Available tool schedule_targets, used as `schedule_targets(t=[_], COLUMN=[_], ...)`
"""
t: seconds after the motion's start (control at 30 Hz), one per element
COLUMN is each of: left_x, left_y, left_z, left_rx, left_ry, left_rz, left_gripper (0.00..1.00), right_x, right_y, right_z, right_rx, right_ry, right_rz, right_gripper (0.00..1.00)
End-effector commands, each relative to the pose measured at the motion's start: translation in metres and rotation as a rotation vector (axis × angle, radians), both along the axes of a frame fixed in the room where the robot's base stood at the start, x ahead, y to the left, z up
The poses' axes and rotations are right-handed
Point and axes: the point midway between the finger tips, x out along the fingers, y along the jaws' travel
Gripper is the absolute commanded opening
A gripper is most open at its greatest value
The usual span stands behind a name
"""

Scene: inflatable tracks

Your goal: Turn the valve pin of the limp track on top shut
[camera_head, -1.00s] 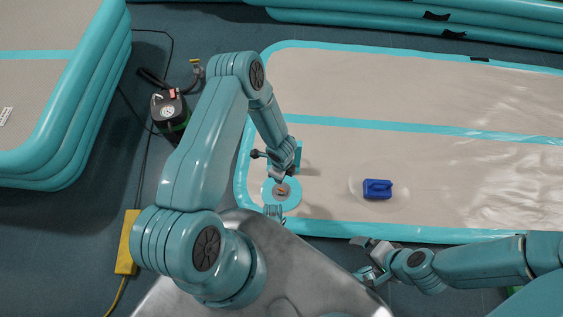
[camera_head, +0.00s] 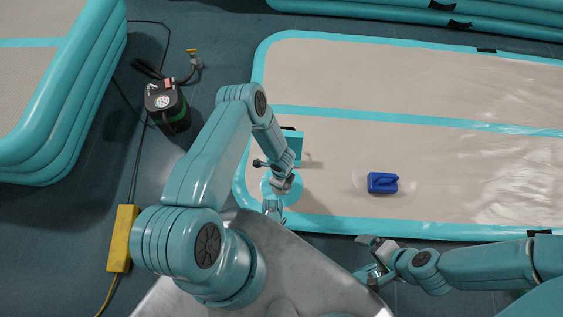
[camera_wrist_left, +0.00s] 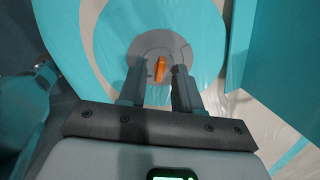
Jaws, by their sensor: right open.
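The limp track on top (camera_head: 400,165) is a beige sheet with teal edges, wrinkled at the right. Its valve is a round grey disc (camera_wrist_left: 150,47) with an upright orange pin (camera_wrist_left: 160,68) in the left wrist view. In the head view my left arm hides the pin, and only part of the valve's teal ring (camera_head: 267,188) shows. My left gripper (camera_wrist_left: 158,78) is open, with its fingers either side of the pin's lower end; I cannot tell whether they touch it. My right gripper (camera_head: 368,262) is open and empty, near the track's front edge.
A blue object with a handle (camera_head: 383,182) lies on the track, right of the valve. A black pump (camera_head: 167,105) with a hose stands on the floor to the left. A yellow box (camera_head: 122,238) is at lower left. Stacked tracks (camera_head: 85,110) stand at far left.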

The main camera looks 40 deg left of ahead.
Motion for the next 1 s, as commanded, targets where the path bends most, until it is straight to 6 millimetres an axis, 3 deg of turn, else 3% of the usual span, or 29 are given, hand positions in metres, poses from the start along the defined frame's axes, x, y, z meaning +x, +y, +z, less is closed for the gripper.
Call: schedule_targets(t=[0.07, 0.1, 0.17, 0.37, 0.67, 0.93, 1.0], left_x=[0.000, 0.000, 0.000, 0.000, 0.000, -0.001, -0.001], left_y=[0.000, 0.000, 0.000, 0.000, 0.000, 0.000, 0.000], left_z=[0.000, 0.000, 0.000, -0.001, -0.001, 0.000, 0.000], left_rx=[0.000, 0.000, 0.000, 0.000, -0.001, -0.001, -0.001], left_ry=[0.000, 0.000, 0.000, 0.000, 0.001, 0.001, 0.001], left_rz=[0.000, 0.000, 0.000, -0.014, -0.257, -0.265, -0.265], left_gripper=[0.30, 0.17, 0.00, 0.00, 0.00, 0.00, 0.27], right_x=[0.000, 0.000, 0.000, 0.000, 0.003, 0.003, 0.003], right_y=[0.000, 0.000, 0.000, 0.000, -0.003, -0.003, -0.003], right_z=[0.000, 0.000, 0.000, -0.002, -0.014, -0.013, -0.013], right_rx=[0.000, 0.000, 0.000, 0.000, -0.002, -0.002, -0.002], right_ry=[0.000, 0.000, 0.000, 0.000, -0.005, -0.005, -0.005], right_rz=[0.000, 0.000, 0.000, 0.000, -0.010, -0.010, -0.010], right_gripper=[1.00, 1.00, 1.00, 1.00, 1.00, 1.00, 1.00])
